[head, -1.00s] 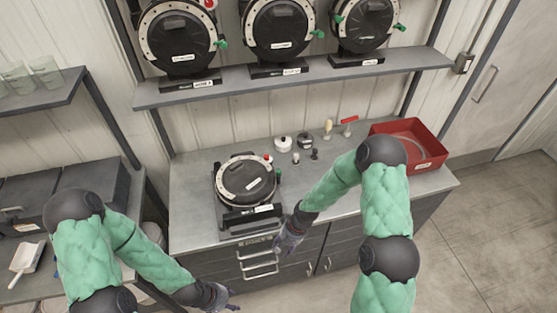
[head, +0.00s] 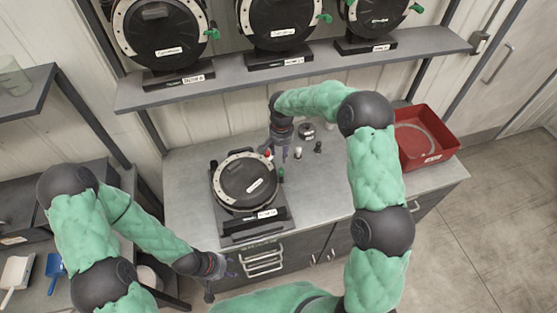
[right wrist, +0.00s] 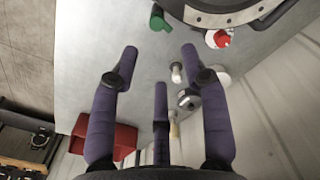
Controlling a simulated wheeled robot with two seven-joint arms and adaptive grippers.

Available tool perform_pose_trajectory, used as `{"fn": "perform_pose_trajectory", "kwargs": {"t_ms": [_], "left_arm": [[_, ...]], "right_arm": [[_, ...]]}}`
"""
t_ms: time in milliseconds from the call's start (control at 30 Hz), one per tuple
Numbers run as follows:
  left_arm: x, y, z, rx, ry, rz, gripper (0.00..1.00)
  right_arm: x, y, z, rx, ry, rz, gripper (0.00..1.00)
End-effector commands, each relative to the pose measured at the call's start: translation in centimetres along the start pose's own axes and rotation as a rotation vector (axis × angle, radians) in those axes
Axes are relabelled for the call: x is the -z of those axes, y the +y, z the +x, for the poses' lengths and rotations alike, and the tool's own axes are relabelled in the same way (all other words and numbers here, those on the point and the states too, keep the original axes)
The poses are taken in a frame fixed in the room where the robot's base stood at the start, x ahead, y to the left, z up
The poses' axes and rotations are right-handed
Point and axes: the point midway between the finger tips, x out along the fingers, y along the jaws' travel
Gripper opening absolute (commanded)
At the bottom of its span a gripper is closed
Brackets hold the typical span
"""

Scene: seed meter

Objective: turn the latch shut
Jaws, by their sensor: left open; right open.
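A round black seed meter (head: 232,192) with a pale rim lies on its stand on the grey counter. A red knob (head: 268,153) sits at its upper right rim and a green lever (head: 281,173) at its right; I cannot tell which one is the latch. Both also show in the right wrist view, the red knob (right wrist: 220,38) at upper right and the green lever (right wrist: 159,22) at top middle. My right gripper (head: 285,153) is open, just right of the red knob. Its spread fingers (right wrist: 157,62) hold nothing. My left gripper (head: 228,266) is open near the drawers.
Small items, including a dark fitting (head: 306,131) and a dark peg (head: 318,147), stand right of the meter. A red bin (head: 434,155) sits at the counter's right end. Three similar meters stand on the shelf (head: 225,91) above. The front right counter is fairly clear.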

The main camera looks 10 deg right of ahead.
Motion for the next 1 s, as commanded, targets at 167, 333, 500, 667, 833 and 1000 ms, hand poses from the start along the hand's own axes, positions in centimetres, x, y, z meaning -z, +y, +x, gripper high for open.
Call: {"fn": "perform_pose_trajectory", "kwargs": {"t_ms": [167, 333, 500, 667, 833, 1000], "left_arm": [[-0.1, 0.1, -0.4, 0.0, -0.002, 0.0, 0.48], [-0.1, 0.3, -1.0, 0.0, -0.002, 0.0, 0.48], [-0.1, 0.5, -1.5, 0.0, -0.001, 0.0, 0.48], [-0.1, 0.6, -1.8, 0.0, -0.001, 0.0, 0.48], [-0.1, 0.7, -1.9, 0.0, -0.001, 0.0, 0.48], [-0.1, 0.7, -1.9, 0.0, -0.001, 0.0, 0.48]], "right_arm": [[-0.1, 0.0, 1.8, -0.003, -0.004, 0.0, 0.46], [-0.1, 0.1, 4.8, -0.003, -0.005, -0.001, 0.46], [-0.1, 0.0, 7.7, -0.001, -0.004, -0.001, 0.46], [-0.1, 0.0, 9.6, 0.0, -0.003, 0.0, 0.46], [-0.1, 0.0, 10.6, 0.0, -0.002, -0.002, 0.46], [-0.1, 0.0, 10.7, 0.0, -0.001, -0.001, 0.46]]}}
